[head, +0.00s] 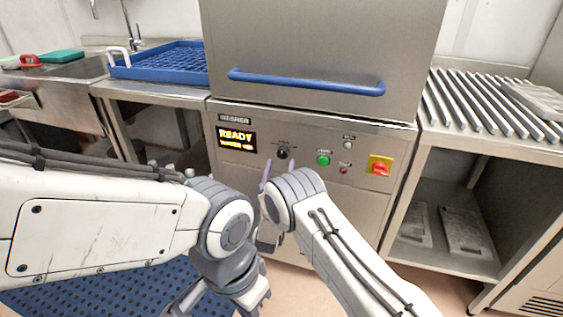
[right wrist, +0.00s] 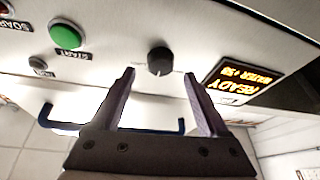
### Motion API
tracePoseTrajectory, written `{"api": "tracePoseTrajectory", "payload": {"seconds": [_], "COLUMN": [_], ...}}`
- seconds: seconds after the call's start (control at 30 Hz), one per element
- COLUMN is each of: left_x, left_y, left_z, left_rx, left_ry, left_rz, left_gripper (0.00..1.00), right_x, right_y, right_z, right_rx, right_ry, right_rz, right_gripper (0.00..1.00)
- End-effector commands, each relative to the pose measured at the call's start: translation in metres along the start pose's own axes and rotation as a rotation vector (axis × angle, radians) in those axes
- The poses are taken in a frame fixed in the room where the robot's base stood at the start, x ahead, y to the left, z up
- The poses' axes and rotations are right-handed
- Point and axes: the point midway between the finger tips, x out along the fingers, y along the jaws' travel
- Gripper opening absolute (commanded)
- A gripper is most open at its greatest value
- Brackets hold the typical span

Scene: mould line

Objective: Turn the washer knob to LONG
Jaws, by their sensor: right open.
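The washer (head: 300,185) has a steel front panel with a small black round knob (head: 283,153) right of the lit display (head: 236,140), which reads READY. My right gripper (head: 266,172) is just in front of the panel, near the knob. In the right wrist view, the knob (right wrist: 160,61) shows beyond and between the two open fingertips (right wrist: 160,75), with space on both sides and no contact visible. The knob's setting is too small to read. My left gripper (head: 218,300) hangs low at the bottom edge, partly cut off; its jaws are unclear.
Right of the knob are a green START button (head: 323,160), small buttons and a red-yellow switch (head: 380,166). A blue handle (head: 305,84) crosses the washer door above. A blue rack (head: 160,62) stands left; a slatted steel table (head: 490,105) stands right.

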Motion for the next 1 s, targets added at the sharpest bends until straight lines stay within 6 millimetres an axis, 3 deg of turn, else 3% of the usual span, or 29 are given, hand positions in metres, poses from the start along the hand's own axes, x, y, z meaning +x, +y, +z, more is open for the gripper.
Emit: {"api": "tracePoseTrajectory", "payload": {"seconds": [0.2,0.53,0.57,0.7,0.77,1.0], "left_x": [0.003,0.003,0.003,0.003,0.003,0.006], "left_y": [0.000,0.000,0.000,0.000,0.000,0.000], "left_z": [0.000,0.000,0.000,0.000,0.000,0.000], "left_rx": [0.000,0.000,0.000,0.000,0.000,0.000], "left_ry": [0.000,0.000,0.000,0.000,0.000,0.000], "left_rz": [0.000,0.000,0.000,0.000,0.000,0.000], "left_gripper": [0.00,0.00,0.00,0.00,0.00,0.00], "right_x": [0.025,0.029,0.029,0.029,0.029,0.028], "right_y": [0.000,-0.001,-0.001,-0.001,-0.001,-0.001], "right_z": [0.000,0.000,0.000,0.000,0.000,0.001], "right_rx": [0.001,0.000,0.000,0.000,0.000,0.014], "right_ry": [0.000,0.000,0.000,0.000,0.000,0.000], "right_rz": [0.000,-0.002,-0.002,-0.002,-0.002,0.004], "right_gripper": [0.78,0.78,0.74,0.20,0.00,0.00]}}
